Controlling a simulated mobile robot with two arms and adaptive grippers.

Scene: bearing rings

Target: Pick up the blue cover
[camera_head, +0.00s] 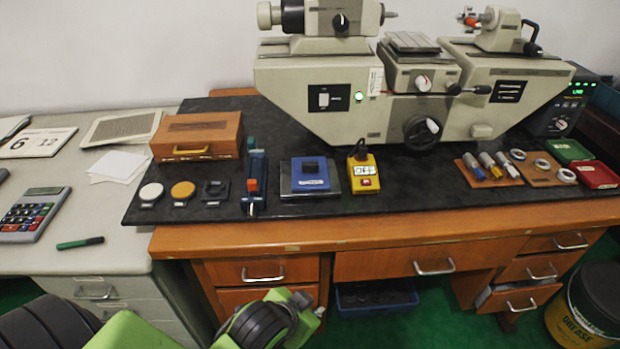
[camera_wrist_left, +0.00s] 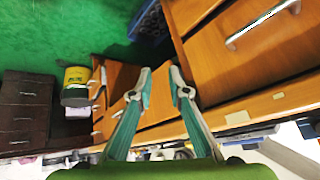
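The blue cover (camera_head: 310,184) is a flat, square blue piece with a raised darker square and a label on its front. It lies on a dark grey base on the black mat of the wooden desk, left of the yellow switch box. My left gripper (camera_wrist_left: 161,80) shows in the left wrist view with its two teal fingers apart and nothing between them. In the head view, parts of my left arm show at the bottom, in front of the desk and well apart from the cover; its fingertips cannot be made out there. My right gripper is not in view.
A large grey machine (camera_head: 415,95) stands behind. A yellow switch box (camera_head: 363,176) is right of the cover, and a blue tool with a red part (camera_head: 256,180) is left. A wooden box (camera_head: 197,136) and several small round pieces are further left. The desk's front strip is clear.

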